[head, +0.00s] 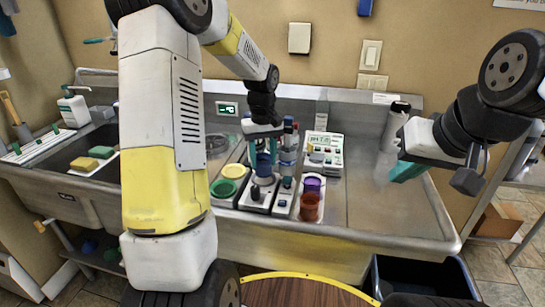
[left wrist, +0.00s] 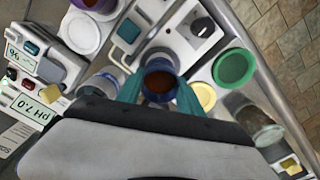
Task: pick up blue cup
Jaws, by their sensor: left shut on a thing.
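The blue cup (head: 264,168) is among the devices at the middle of the steel counter. In the left wrist view the blue cup (left wrist: 160,68) shows from above, with dark brown inside. My left gripper (head: 264,146) is shut on it, with a teal finger (left wrist: 160,92) on either side of the cup. I cannot tell whether the cup still touches what is under it. My right gripper (head: 408,170) hangs over the right part of the counter, away from the cup. Its fingers show edge-on, so its opening is unclear.
A green cup (head: 223,188) and a yellow one (head: 232,170) stand left of the blue cup. A purple cup (head: 313,185) and a red-orange cup (head: 309,207) stand right. A pH meter (head: 324,150) is behind.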

